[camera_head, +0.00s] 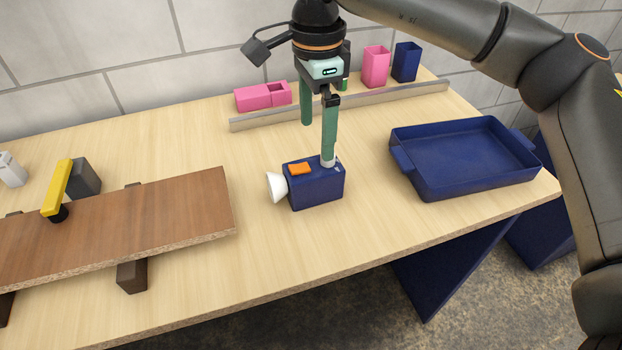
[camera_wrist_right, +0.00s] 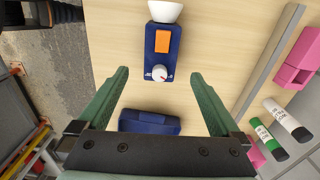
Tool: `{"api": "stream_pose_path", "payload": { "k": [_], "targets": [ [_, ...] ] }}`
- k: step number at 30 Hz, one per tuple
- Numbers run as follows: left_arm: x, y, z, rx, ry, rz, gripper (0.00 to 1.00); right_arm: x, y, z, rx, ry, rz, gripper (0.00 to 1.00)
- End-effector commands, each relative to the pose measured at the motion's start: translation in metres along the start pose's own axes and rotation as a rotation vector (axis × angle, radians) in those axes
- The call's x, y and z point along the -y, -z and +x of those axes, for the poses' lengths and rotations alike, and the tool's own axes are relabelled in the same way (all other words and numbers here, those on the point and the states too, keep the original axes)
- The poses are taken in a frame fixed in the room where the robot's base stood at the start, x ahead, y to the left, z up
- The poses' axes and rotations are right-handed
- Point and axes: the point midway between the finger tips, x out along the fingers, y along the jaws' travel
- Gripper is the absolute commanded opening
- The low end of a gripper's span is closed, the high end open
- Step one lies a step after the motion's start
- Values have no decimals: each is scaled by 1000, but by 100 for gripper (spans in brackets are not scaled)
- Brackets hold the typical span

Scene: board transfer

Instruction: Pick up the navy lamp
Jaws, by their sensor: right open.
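The navy lamp (camera_head: 318,190) is a small box with a white cone head (camera_head: 276,187) facing left and an orange switch on top. It stands on the wooden table. In the right wrist view, the lamp (camera_wrist_right: 176,54) shows its orange switch and a white knob, with the cone cut off at the top edge. My right gripper (camera_head: 317,142) has green fingers and points down above the lamp's knob end. One fingertip overlaps the lamp in the head view; contact cannot be told. In the right wrist view, the gripper (camera_wrist_right: 160,73) is open with nothing held. My left gripper is not in view.
A navy tray (camera_head: 432,190) stands right of the lamp. A brown board (camera_head: 150,215) lies on dark supports at left, with a yellow-handled clamp (camera_head: 58,187). Behind are a wooden strip (camera_head: 390,93), pink blocks (camera_head: 262,96) and upright holders (camera_head: 376,66). Bare table separates lamp and board.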

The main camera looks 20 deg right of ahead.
Motion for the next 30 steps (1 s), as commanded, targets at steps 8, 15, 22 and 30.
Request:
{"api": "stream_pose_path", "payload": {
  "k": [8,15,22,30],
  "targets": [
    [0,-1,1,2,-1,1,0,0,-1,38,3,-1,-1,100],
    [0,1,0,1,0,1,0,0,-3,64,1,-4,-1,100],
    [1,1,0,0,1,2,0,1,-4,90,4,-1,0,100],
    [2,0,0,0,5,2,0,1,-4,92,4,0,0,97]
  ]
}}
